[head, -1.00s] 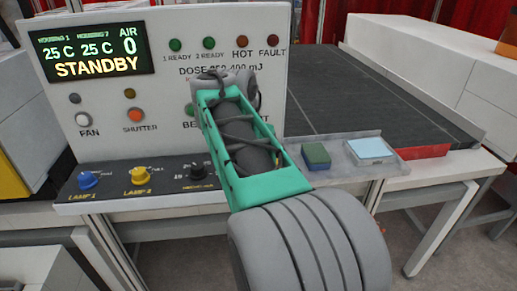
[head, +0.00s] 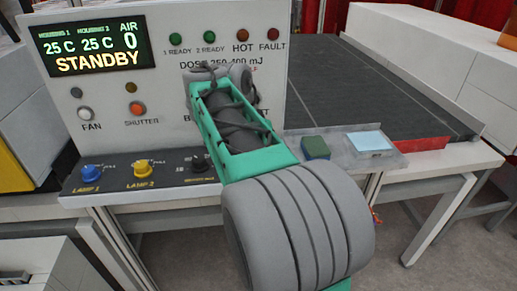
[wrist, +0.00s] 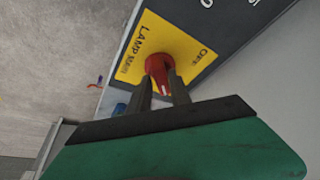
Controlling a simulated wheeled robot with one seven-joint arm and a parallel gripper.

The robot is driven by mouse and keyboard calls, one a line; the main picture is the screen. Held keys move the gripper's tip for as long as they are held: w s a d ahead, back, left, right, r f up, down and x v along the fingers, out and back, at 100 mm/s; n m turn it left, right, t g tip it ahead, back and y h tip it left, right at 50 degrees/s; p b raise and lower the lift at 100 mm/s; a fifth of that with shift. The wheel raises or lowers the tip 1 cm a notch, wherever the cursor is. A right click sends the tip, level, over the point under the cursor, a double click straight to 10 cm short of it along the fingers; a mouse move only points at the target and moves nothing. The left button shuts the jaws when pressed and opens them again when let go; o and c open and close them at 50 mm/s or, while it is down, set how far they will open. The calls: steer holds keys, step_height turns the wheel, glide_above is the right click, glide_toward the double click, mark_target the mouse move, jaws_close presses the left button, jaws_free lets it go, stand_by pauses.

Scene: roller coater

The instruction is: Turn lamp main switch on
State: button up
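The lamp main switch is a red rotary knob (wrist: 159,66) on a yellow plate (wrist: 133,66) lettered LAMP MAIN, with what looks like OFF near its right edge in the wrist view. My gripper (wrist: 162,80) is at the knob, its two dark fingers apart with the red handle between them. I cannot tell whether both fingers press on the handle. In the head view my arm hides the knob and the fingertips. The panel display (head: 95,47) reads STANDBY, 25 C, 25 C and AIR 0.
The control panel carries a white FAN button (head: 85,114), an orange SHUTTER button (head: 137,109), a blue LAMP 1 knob (head: 91,173) and a yellow LAMP 2 knob (head: 142,168).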

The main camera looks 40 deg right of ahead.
steer(key=shift+o, duration=1.2)
steer(key=shift+a, duration=0.1)
steer(key=shift+r, duration=0.1)
steer(key=p+v, duration=0.2)
steer(key=v, duration=0.5)
steer(key=shift+r+p, duration=0.3)
steer(key=shift+p, duration=0.05)
steer(key=shift+a, duration=0.15)
steer(key=s+a+f+n+t+y, duration=0.1)
steer(key=a+f+n, duration=0.4)
steer(key=a, duration=0.3)
steer(key=s+a+f+n+y, duration=0.2)
steer(key=a+f+n, duration=0.3)
steer(key=a, duration=0.3)
steer(key=s+a+f+n+t+y, duration=0.1)
steer(key=a+f+n, duration=0.4)
steer(key=a, duration=0.3)
steer(key=shift+s+f+n+t+y, duration=0.15)
steer(key=shift+s+n+t+y, duration=0.2)
steer(key=shift+n, duration=0.35)
